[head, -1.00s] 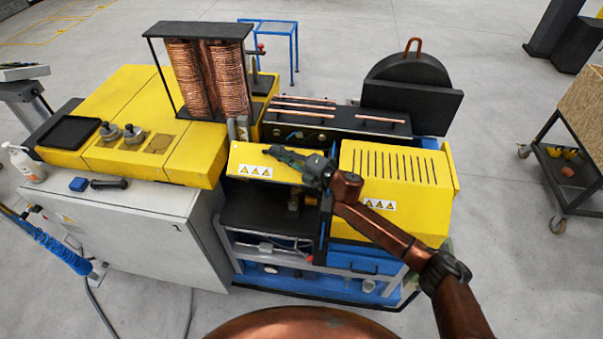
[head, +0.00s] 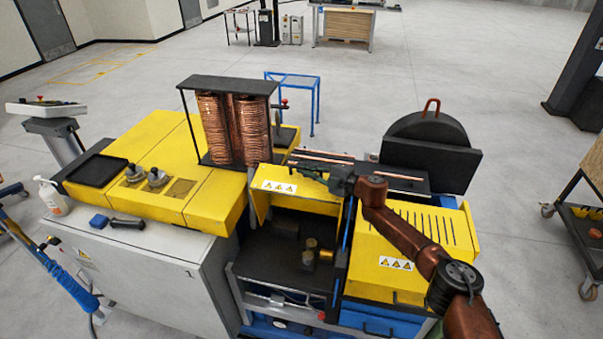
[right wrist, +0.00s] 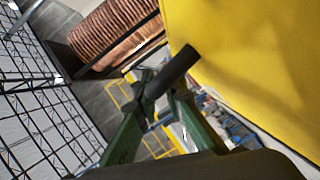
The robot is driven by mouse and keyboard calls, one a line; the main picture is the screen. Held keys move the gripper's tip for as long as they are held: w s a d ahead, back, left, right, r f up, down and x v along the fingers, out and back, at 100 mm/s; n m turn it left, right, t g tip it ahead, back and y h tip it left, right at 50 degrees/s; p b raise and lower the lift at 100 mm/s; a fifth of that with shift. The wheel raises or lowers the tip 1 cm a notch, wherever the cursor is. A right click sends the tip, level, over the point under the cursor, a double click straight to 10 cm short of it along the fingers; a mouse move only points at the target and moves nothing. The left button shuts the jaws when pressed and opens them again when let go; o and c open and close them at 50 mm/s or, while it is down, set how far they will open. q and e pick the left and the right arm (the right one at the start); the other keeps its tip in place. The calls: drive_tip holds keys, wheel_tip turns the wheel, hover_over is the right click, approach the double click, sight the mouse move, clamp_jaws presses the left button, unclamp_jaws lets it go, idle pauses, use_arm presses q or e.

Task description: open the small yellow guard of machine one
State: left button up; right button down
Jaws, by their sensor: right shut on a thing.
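The small yellow guard (head: 263,204) of the machine stands swung up in the head view, with its warning labels (head: 279,187) near the top. The dark bay (head: 268,251) below it is exposed, with a brass-coloured fitting (head: 311,246) inside. My right gripper (head: 306,169) is at the guard's upper right edge. In the right wrist view its green fingers (right wrist: 150,108) are closed around a black cylindrical handle (right wrist: 172,72) beside a large yellow panel (right wrist: 250,65). My left gripper is not in view.
The larger yellow guard (head: 412,240) with slots is down, right of the bay, under my right arm. Copper coils (head: 233,128) stand in a black rack behind left. A black disc-shaped housing (head: 430,140) stands behind right. Open floor lies beyond.

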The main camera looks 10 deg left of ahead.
drive_tip(key=shift+a, duration=0.1)
drive_tip(key=c, duration=2)
unclamp_jaws()
drive_tip(key=shift+s+d, duration=0.25)
drive_tip(key=shift+d, duration=0.35)
drive_tip(key=v, duration=1)
drive_tip(key=shift+s+d+r, duration=0.1)
drive_tip(key=shift+s+d, duration=0.1)
drive_tip(key=shift+d, duration=0.15)
drive_tip(key=shift+c, duration=0.2)
